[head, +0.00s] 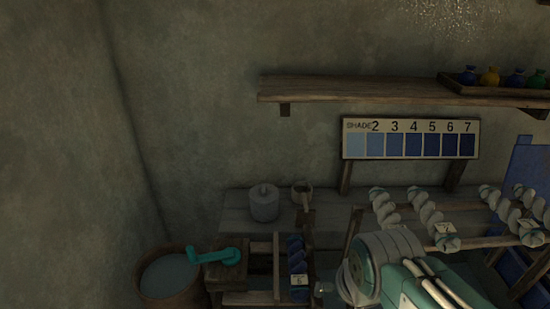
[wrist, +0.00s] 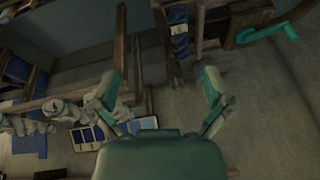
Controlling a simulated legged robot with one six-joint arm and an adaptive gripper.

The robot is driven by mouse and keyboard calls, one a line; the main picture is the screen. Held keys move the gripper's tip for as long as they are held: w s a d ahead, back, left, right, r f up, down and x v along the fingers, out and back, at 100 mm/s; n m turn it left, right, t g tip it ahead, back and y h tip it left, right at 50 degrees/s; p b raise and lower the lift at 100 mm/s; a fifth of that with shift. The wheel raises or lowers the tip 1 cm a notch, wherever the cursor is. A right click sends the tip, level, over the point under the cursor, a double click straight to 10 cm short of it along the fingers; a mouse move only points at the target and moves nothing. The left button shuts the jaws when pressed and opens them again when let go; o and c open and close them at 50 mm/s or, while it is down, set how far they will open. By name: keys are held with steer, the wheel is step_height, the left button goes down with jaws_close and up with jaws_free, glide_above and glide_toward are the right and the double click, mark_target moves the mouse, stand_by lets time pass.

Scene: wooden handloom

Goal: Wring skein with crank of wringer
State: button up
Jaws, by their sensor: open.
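The wringer (head: 226,272) is a wooden frame at the lower middle of the head view. Its teal crank (head: 215,256) sticks out to the left on a dark block. A dark blue twisted skein (head: 296,256) with a pale tag hangs in the frame to the right of the crank. In the wrist view the crank (wrist: 270,34) is at the upper right and the skein (wrist: 179,32) at the top centre. My gripper (wrist: 160,78) is open with nothing between its fingers, apart from both. The fingers cannot be made out in the head view.
A wooden tub (head: 168,278) stands left of the crank. A grey lidded pot (head: 264,203) sits on the bench behind the wringer. Pale twisted skeins (head: 428,212) hang on a rack at right, below a shade board (head: 411,139) and a shelf (head: 365,91).

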steer(key=shift+n+t+h, duration=0.3)
steer(key=shift+n+t, duration=0.6)
steer(key=d+r, duration=0.1)
steer(key=s+d+r, duration=0.2)
steer(key=r, duration=0.1)
steer(key=shift+d, duration=0.35)
steer(key=shift+c, duration=0.3)
steer(key=c, duration=0.4)
steer(key=w+a+r+m+g, duration=0.1)
steer(key=w+a+r, duration=0.3)
steer(key=w, duration=0.5)
steer(key=m+g, duration=0.5)
glide_above(189, 248)
step_height(189, 248, down, 15)
steer(key=shift+d+f, duration=0.1)
steer(key=shift+d, duration=0.05)
steer(key=shift+a+f, duration=0.15)
steer(key=shift+a, duration=0.05)
step_height(189, 248, down, 11)
steer(key=shift+d+r, duration=0.1)
steer(key=shift+r, duration=0.05)
